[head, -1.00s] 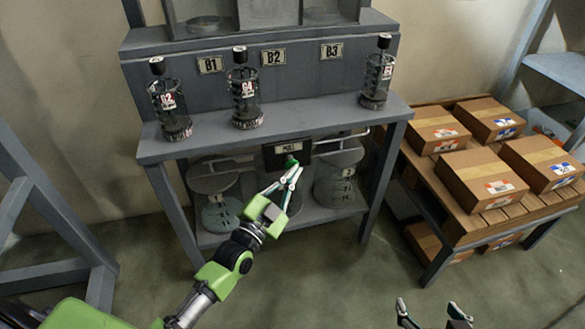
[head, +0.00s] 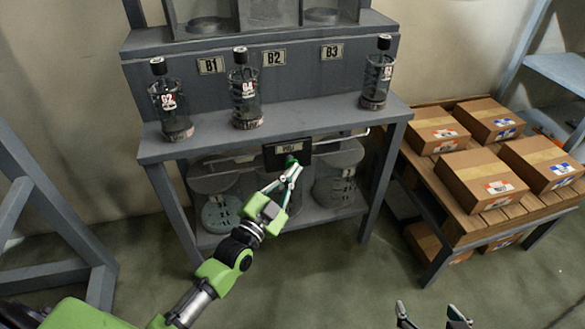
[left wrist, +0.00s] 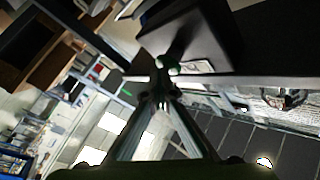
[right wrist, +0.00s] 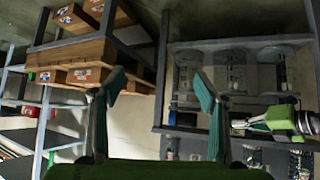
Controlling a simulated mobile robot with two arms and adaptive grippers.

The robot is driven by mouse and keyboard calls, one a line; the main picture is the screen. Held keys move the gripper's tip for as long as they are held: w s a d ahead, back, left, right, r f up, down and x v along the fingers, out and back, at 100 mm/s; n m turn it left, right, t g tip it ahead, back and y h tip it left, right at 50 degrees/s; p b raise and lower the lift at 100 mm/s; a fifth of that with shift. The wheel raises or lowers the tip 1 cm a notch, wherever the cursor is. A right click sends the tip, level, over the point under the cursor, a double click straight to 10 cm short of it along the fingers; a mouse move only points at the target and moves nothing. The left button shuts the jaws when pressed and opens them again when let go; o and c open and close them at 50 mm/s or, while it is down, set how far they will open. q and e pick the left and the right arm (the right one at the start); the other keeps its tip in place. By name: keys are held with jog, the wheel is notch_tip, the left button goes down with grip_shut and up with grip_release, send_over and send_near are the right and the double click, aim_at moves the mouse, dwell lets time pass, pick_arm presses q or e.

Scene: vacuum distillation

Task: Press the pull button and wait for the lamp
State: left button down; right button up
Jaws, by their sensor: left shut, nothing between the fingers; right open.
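The pull button (head: 290,161) is a small green knob on a dark box (head: 272,160) with a pale label, under the front edge of the grey bench. My left gripper (head: 293,168) is shut and empty, with its fingertips at the button. In the left wrist view the closed fingertips (left wrist: 160,76) meet beside the dark box (left wrist: 200,35); whether they touch the button is hard to tell. My right gripper (head: 431,311) is open and empty at the lower right, and its spread fingers show in the right wrist view (right wrist: 158,84). I cannot make out a separate lamp.
Three labelled bottles (head: 172,112), (head: 245,98), (head: 377,82) stand on the grey bench (head: 310,122) below plates B1, B2 and B3. Round vessels (head: 338,175) sit on its lower shelf. Cardboard boxes (head: 480,178) lie on a pallet rack at the right. Floor in front is clear.

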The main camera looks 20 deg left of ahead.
pick_arm(q)
jog(key=shift+w+a+r, duration=0.15)
jog(key=shift+a, duration=0.05)
pick_arm(e)
jog(key=shift+s, duration=0.1)
pick_arm(q)
jog(key=shift+s+d+p, duration=0.1)
jog(key=shift+s+p, duration=0.15)
jog(key=shift+p, duration=0.1)
pick_arm(e)
jog(key=shift+g, duration=0.9)
jog(key=shift+s+d+f, duration=0.35)
jog(key=shift+s+f, duration=0.3)
jog(key=shift+s, duration=0.2)
jog(key=shift+s+d+f, duration=0.3)
jog(key=shift+s+f, duration=0.3)
jog(key=shift+s, duration=0.2)
pick_arm(q)
jog(key=s+d+p, duration=0.3)
jog(key=s, duration=0.2)
jog(key=shift+d+f, duration=0.2)
jog(key=shift+d, duration=0.1)
pick_arm(e)
jog(key=s+d+f+g+h, duration=0.1)
jog(key=s+g, duration=0.3)
jog(key=s, duration=0.4)
jog(key=shift+d, duration=0.7)
